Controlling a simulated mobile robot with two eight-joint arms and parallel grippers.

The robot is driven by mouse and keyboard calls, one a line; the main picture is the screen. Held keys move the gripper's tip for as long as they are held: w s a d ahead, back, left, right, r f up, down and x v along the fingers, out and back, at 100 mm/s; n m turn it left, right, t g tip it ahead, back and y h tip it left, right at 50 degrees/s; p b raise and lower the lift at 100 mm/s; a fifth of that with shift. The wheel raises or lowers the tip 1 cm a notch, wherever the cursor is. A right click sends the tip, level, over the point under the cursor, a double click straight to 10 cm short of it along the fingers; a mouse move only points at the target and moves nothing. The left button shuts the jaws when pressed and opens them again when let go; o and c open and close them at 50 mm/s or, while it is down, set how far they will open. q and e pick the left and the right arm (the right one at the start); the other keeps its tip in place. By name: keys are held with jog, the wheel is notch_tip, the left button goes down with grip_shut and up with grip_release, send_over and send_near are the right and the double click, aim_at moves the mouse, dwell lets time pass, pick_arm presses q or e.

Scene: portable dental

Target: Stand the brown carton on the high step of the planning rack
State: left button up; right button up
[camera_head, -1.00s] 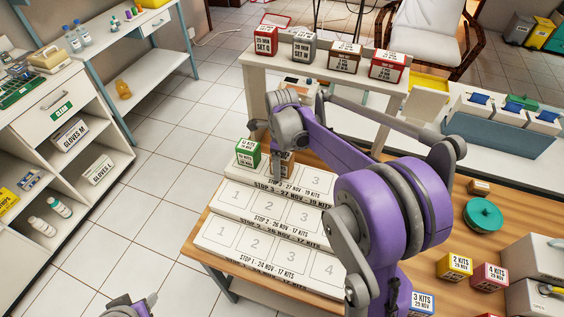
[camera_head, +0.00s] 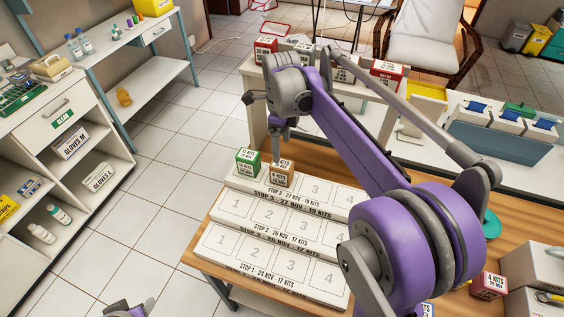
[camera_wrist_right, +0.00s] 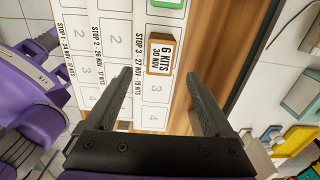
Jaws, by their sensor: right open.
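The brown carton (camera_head: 282,173), labelled 6 KITS 30 NOV in the right wrist view (camera_wrist_right: 163,56), stands upright on the high step of the planning rack (camera_head: 325,190), beside the green carton (camera_head: 248,162). It covers the step's second place. My right gripper (camera_head: 277,150) is open above the carton. In the right wrist view its two fingers (camera_wrist_right: 160,78) are spread wide, with the carton beyond their tips and nothing between them. Part of my left gripper (camera_head: 130,308) shows at the bottom edge; its fingers cannot be made out.
A white shelf behind the rack bears several cartons, among them a red one (camera_head: 265,48), partly hidden by my right arm. Places 3 and 4 on the high step and the lower steps are bare.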

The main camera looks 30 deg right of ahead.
jog(key=s+a+f+n+t, duration=0.3)
jog(key=s+n, duration=0.6)
jog(key=n, duration=0.5)
jog(key=s+a+f+n+t, duration=0.2)
jog(key=s+a+f+n, duration=0.4)
jog(key=s+n, duration=0.4)
jog(key=shift+s+a+f+n+t, duration=0.15)
jog(key=shift+a+n+t, duration=0.4)
jog(key=shift+n, duration=1.35)
